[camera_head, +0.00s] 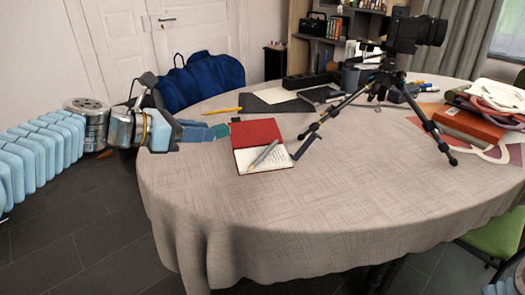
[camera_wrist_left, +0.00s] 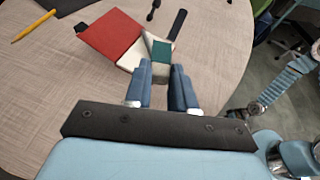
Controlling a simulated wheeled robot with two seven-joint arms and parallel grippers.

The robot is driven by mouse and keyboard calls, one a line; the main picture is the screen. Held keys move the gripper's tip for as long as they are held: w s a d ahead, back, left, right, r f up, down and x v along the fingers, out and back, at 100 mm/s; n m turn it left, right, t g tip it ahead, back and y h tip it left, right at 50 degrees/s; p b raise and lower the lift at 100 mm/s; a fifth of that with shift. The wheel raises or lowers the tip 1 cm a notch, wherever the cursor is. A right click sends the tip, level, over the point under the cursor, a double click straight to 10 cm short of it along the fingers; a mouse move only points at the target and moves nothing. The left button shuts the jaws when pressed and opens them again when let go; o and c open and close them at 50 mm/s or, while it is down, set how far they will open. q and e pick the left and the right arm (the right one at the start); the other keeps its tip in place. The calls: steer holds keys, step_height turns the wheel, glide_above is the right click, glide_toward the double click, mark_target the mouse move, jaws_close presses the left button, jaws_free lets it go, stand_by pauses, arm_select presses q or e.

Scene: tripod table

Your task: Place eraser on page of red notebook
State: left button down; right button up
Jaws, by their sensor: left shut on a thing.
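The red notebook (camera_head: 257,132) lies open on the table, its red cover toward the back and its white written page (camera_head: 280,160) toward the front. A grey pen with a yellow end (camera_head: 264,154) rests on the page. My left gripper (camera_head: 215,133) is shut on a teal eraser (camera_head: 222,130), just left of the notebook. In the left wrist view the eraser (camera_wrist_left: 161,52) sticks out beyond the fingertips (camera_wrist_left: 160,68) and overlaps the white page (camera_wrist_left: 133,56) in the picture. I cannot tell its height above the table. My right gripper is not in view.
A tripod (camera_head: 385,82) with a camera (camera_head: 415,30) stands right of the notebook, one leg near the page. A yellow pencil (camera_head: 222,111) lies behind. An orange-red book (camera_head: 465,127) and cloths are at right. The front of the tablecloth (camera_head: 300,215) is clear.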

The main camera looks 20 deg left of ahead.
arm_select(q)
steer(key=w+d+f, duration=0.2)
steer(key=w+f, duration=0.2)
steer(key=w, duration=0.3)
steer(key=b, duration=0.1)
glide_above(239, 161)
steer(key=s, duration=0.1)
step_height(239, 161, down, 4)
steer(key=shift+f, duration=0.1)
steer(key=f, duration=0.2)
steer(key=f+b, duration=0.1)
steer(key=f, duration=0.1)
steer(key=shift+w, duration=0.4)
steer(key=c, duration=1.2)
jaws_free()
steer(key=shift+r, duration=0.1)
steer(key=v, duration=1.2)
steer(key=shift+p, duration=0.3)
